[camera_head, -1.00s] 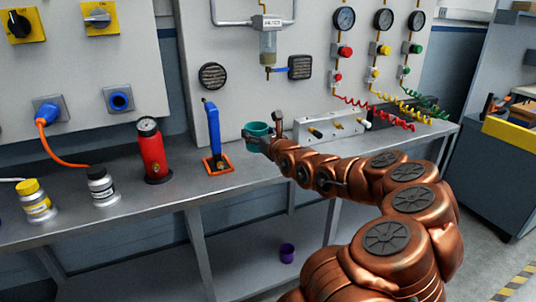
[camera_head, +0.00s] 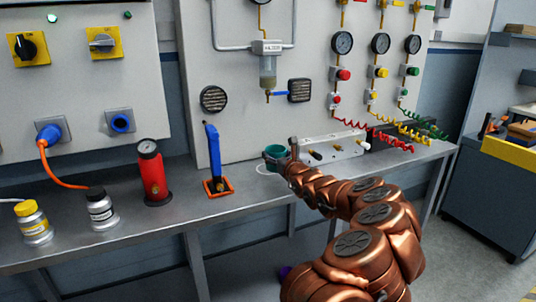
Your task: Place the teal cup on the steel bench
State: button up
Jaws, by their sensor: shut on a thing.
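The teal cup (camera_head: 275,151) is at the back of the steel bench (camera_head: 185,205), right of the blue lever. My gripper (camera_head: 277,160) is shut on the cup, at the end of my copper-coloured arm, which reaches in from the lower right. The cup looks upright. Its lower part is partly hidden by the gripper, and I cannot tell whether its base touches the bench top.
A blue lever on an orange base (camera_head: 214,160) stands left of the cup. A red gauge cylinder (camera_head: 152,172) and two bottles (camera_head: 101,209) are farther left. A white valve block (camera_head: 335,147) stands close on the right. The front of the bench is clear in the middle.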

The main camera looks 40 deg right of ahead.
jog(key=shift+x, duration=1)
jog(key=x, duration=0.4)
jog(key=p+x, duration=0.1)
jog(key=shift+w+d+f, duration=0.25)
jog(key=shift+d+f, duration=0.15)
jog(key=shift+d, duration=0.1)
jog(key=shift+w+d+r, duration=0.1)
jog(key=shift+w+d, duration=0.1)
jog(key=shift+w, duration=0.3)
jog(key=shift+f, duration=1.8)
jog(key=shift+f, duration=0.2)
jog(key=o, duration=1.1)
jog(key=shift+r, duration=0.1)
